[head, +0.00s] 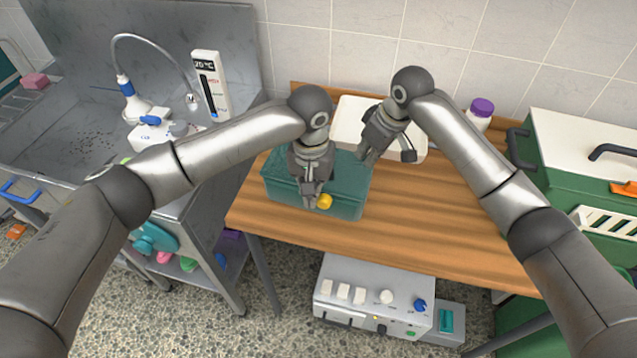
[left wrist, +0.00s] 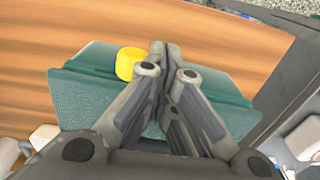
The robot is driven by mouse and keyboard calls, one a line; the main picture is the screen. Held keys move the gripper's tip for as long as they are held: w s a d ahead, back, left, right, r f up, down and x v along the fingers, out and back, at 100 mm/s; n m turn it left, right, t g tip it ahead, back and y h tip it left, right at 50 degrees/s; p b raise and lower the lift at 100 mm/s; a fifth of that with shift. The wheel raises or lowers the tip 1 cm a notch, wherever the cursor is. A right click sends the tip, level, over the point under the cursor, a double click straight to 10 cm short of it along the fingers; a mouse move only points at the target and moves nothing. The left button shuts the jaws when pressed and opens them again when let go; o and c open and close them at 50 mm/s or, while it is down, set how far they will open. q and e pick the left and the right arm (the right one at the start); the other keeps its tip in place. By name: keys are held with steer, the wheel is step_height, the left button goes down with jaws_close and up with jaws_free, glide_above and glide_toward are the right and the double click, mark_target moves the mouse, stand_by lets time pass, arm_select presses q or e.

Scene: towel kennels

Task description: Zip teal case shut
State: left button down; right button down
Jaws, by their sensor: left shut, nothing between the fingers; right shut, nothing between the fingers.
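The teal case (head: 345,188) sits on the wooden table, near its left end; its top looks laid down flat, but I cannot tell how far its zip is closed. A yellow tab (head: 324,201), perhaps the zip pull, is at the case's front edge; it also shows in the left wrist view (left wrist: 129,63). My left gripper (head: 311,201) is shut and empty, pointing down at the front edge just beside the yellow tab. My right gripper (head: 369,158) is shut and empty above the case's back right corner. The arms hide part of the case's top.
A white tray (head: 350,112) lies behind the case. A purple-capped bottle (head: 481,112) stands at the table's back. A green cabinet (head: 560,150) is at the right and a steel sink (head: 80,110) at the left. The table's right half (head: 450,220) is clear.

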mark_target(329, 202)
arm_select(q)
steer(key=shift+s+d, duration=0.3)
steer(key=shift+d, duration=0.6)
steer(key=shift+s+d, duration=0.3)
steer(key=shift+d, duration=0.6)
arm_select(e)
steer(key=shift+s+f, duration=0.1)
arm_select(q)
steer(key=shift+w+a+r, duration=0.1)
steer(key=shift+a+r, duration=0.1)
steer(key=shift+r, duration=1.15)
steer(key=shift+w+a+r, duration=0.1)
steer(key=shift+a+r, duration=0.1)
steer(key=shift+r, duration=1.1)
steer(key=shift+a+r, duration=0.2)
steer(key=shift+r, duration=1.15)
arm_select(e)
steer(key=shift+r, duration=3.6)
